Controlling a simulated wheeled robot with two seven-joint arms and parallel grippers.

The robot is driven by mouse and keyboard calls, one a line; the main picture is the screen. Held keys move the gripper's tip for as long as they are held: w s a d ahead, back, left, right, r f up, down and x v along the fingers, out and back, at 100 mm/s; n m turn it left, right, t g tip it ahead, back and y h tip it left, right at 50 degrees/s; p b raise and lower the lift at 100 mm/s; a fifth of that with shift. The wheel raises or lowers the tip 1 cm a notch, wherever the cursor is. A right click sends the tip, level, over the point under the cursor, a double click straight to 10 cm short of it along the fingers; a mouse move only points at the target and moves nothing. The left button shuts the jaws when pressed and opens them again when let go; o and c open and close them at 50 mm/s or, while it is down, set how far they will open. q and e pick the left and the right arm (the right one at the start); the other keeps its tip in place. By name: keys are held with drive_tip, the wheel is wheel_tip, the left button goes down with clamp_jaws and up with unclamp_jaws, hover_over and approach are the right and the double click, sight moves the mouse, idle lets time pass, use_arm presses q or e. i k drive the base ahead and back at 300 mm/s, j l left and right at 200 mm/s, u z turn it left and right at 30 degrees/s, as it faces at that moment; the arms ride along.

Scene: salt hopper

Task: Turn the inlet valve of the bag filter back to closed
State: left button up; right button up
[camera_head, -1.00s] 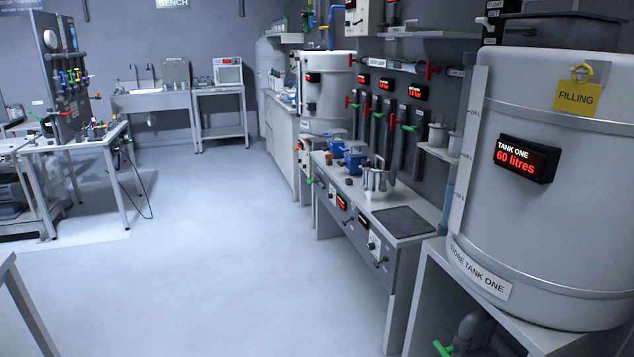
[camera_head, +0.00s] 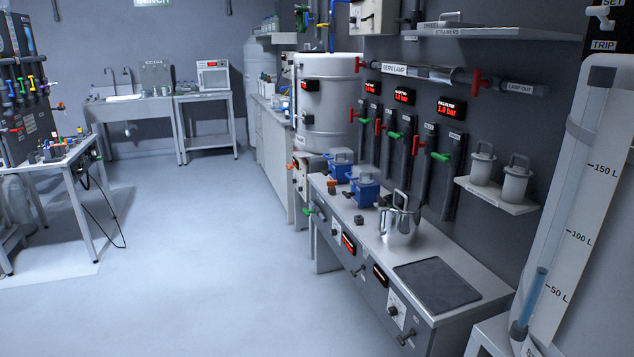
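Neither of my grippers is in the head view. Dark upright filter housings (camera_head: 451,170) hang on the wall above the right-hand bench. Levers sit on them: a red lever (camera_head: 378,127), a green lever (camera_head: 394,135) and, further right, another green lever (camera_head: 440,156). Small red-lit displays (camera_head: 452,107) above them show pressures; the two nearer ones read 1.0 bar. The small labels are too blurred to tell which housing is the bag filter or which lever is its inlet valve.
A lamp pipe (camera_head: 440,75) with red handles runs above the housings. The bench (camera_head: 462,309) below carries a metal jug (camera_head: 401,222), blue devices (camera_head: 364,187) and a dark mat (camera_head: 437,286). A tank gauge (camera_head: 540,280) stands at right. The floor (camera_head: 215,260) ahead is clear.

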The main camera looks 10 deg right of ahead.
sight(416, 145)
drive_tip(key=i+j+z, duration=0.1)
drive_tip(key=i+z, duration=0.25)
drive_tip(key=i, duration=0.15)
drive_tip(key=i+j+z, duration=0.35)
drive_tip(key=i, duration=0.2)
drive_tip(key=i+j+z, duration=0.5)
drive_tip(key=j, duration=0.25)
drive_tip(key=i+j+z, duration=0.1)
drive_tip(key=i+j, duration=0.15)
drive_tip(key=j, duration=0.2)
drive_tip(key=i+j+z, duration=0.15)
drive_tip(key=j, duration=0.3)
drive_tip(key=i+j+z, duration=0.15)
drive_tip(key=j, duration=0.35)
drive_tip(key=i+j+z, duration=0.15)
drive_tip(key=j, duration=0.3)
drive_tip(key=j+z, duration=0.1)
drive_tip(key=j, duration=0.4)
drive_tip(key=i+j+z, duration=0.15)
drive_tip(key=j, duration=0.35)
